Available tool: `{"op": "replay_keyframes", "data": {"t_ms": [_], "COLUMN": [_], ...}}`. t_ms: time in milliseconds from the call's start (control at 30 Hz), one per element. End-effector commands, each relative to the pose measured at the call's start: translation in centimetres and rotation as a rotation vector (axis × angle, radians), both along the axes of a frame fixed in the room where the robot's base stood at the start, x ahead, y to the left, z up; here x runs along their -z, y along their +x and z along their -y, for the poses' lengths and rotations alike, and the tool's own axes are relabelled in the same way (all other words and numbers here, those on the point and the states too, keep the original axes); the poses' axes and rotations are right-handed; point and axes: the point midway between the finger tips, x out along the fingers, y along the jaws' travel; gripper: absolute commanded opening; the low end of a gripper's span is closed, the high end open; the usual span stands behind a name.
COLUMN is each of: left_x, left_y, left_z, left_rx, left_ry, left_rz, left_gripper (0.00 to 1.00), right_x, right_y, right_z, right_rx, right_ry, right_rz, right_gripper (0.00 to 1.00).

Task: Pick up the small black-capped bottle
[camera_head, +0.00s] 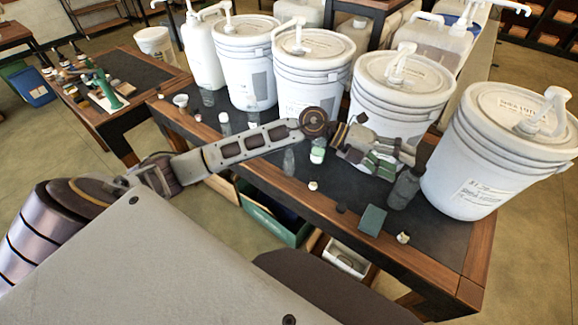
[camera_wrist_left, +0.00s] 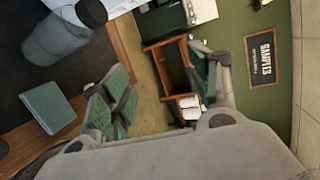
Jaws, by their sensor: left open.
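The small grey bottle with a black cap (camera_head: 405,187) stands on the dark tabletop (camera_head: 440,228), just left of the rightmost white bucket. In the left wrist view the bottle (camera_wrist_left: 55,42) shows at the upper left, outside the space between the fingers. My left gripper (camera_head: 384,160) reaches over the table, left of and slightly behind the bottle in the head view. Its green-padded fingers (camera_wrist_left: 160,88) are spread in the left wrist view, with nothing held between them. My right gripper is not in view.
Large white pump buckets (camera_head: 480,165) line the table's back and right. A green box (camera_head: 372,220), a small jar (camera_head: 403,237) and several small containers stand near the front. A second table (camera_head: 145,75) holds bottles at the left.

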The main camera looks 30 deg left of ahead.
Motion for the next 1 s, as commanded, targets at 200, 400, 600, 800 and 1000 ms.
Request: {"op": "replay_keyframes", "data": {"t_ms": [200, 400, 600, 800, 1000], "left_x": [3.8, 6.7, 8.4, 8.8, 7.9], "left_y": [0.6, 1.5, 2.5, 3.2, 3.3], "left_z": [-3.8, -9.0, -15.6, -23.2, -29.8], "left_rx": [0.062, 0.082, 0.069, 0.021, -0.045], "left_ry": [0.264, 0.515, 0.765, 1.009, 1.203], "left_rz": [-0.008, -0.042, -0.099, -0.184, -0.274], "left_gripper": [0.61, 0.61, 0.61, 0.61, 0.61], "right_x": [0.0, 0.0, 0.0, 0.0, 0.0], "right_y": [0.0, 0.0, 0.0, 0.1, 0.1], "right_z": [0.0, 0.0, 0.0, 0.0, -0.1], "right_rx": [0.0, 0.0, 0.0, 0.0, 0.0], "right_ry": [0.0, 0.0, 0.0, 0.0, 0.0], "right_rz": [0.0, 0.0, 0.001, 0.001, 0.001], "right_gripper": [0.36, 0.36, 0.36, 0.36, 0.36]}}
